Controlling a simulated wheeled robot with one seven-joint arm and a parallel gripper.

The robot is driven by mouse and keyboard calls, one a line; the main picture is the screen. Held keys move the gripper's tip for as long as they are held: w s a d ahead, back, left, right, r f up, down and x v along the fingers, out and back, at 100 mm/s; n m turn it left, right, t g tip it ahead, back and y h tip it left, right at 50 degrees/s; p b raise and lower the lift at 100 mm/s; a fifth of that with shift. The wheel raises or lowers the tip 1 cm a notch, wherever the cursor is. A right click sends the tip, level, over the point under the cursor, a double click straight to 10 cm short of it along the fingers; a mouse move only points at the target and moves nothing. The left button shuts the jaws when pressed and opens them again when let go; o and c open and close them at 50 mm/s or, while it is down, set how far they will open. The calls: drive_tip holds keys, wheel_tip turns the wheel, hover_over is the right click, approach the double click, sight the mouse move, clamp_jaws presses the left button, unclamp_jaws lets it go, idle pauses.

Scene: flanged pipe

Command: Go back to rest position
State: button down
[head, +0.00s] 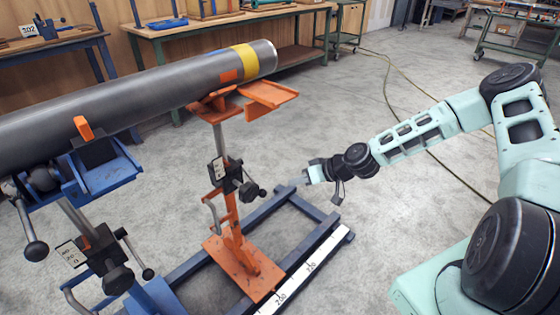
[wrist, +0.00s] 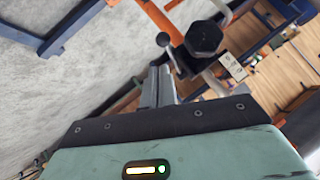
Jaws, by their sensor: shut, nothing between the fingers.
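My gripper (head: 301,181) is at the end of my mint-green arm in the head view, low and to the right of the orange pipe stand (head: 232,235). Its fingers point left toward the stand's post and black knob, and the fingertips look apart from them. In the wrist view my gripper's fingers (wrist: 160,84) are together and empty, with a black knob (wrist: 204,38) of the stand just beyond. The grey pipe (head: 150,100) with a yellow band lies across the orange stand and a blue stand (head: 105,180) at the left.
A blue floor frame (head: 308,207) with a white scale strip (head: 318,262) lies under the stands. Workbenches (head: 225,25) line the back wall. A cable (head: 400,115) runs over the floor behind my arm. Open concrete floor (head: 330,110) lies between stand and benches.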

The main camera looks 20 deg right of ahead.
drive_tip(key=s+a+r+n+g+h, duration=0.3)
drive_tip(key=s+a+r+n+g, duration=0.35)
drive_tip(key=s+a, duration=0.6)
drive_tip(key=s+a+r+m+h, duration=0.1)
drive_tip(key=s+a+r+h, duration=0.1)
drive_tip(key=s+r, duration=0.75)
drive_tip(key=s+a+r+h, duration=0.1)
drive_tip(key=s+r+h, duration=0.1)
drive_tip(key=s+r, duration=0.75)
wheel_tip(320, 180, up, 12)
drive_tip(key=s+p, duration=0.1)
drive_tip(key=p, duration=1.2)
drive_tip(key=shift+g+p, duration=0.35)
drive_tip(key=shift+g, duration=0.1)
drive_tip(key=shift+s+a+f, duration=0.1)
drive_tip(key=shift+s+a, duration=0.05)
drive_tip(key=shift+a, duration=0.05)
